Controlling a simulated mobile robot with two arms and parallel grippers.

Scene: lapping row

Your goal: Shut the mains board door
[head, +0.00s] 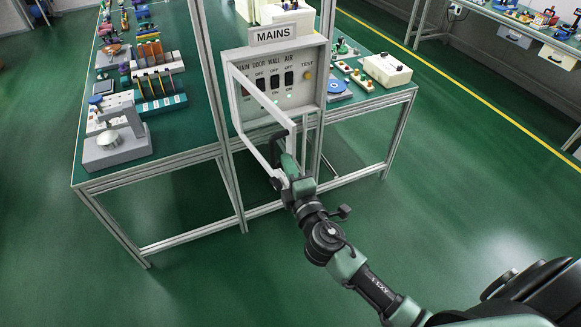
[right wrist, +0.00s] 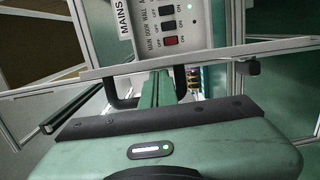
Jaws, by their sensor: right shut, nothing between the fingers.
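The mains board (head: 316,88) is a pale grey box under a MAINS sign (head: 273,34), with a row of switches on its face. Its door (head: 252,146), a pale frame with a clear middle, stands open, hinged at the left and swung out towards me. My right gripper (head: 284,157) is shut and empty at the door's free edge. It looks close to the frame; I cannot tell whether it touches. In the right wrist view the door frame (right wrist: 210,55) crosses above the gripper (right wrist: 154,92), with the switches behind. My left gripper is not in view.
A green bench (head: 190,62) with metal posts carries the board. A grey press-like device (head: 118,150) and several coloured racks stand on its left part; a blue disc (head: 335,85) and a cream box (head: 387,70) stand right. The floor in front is clear.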

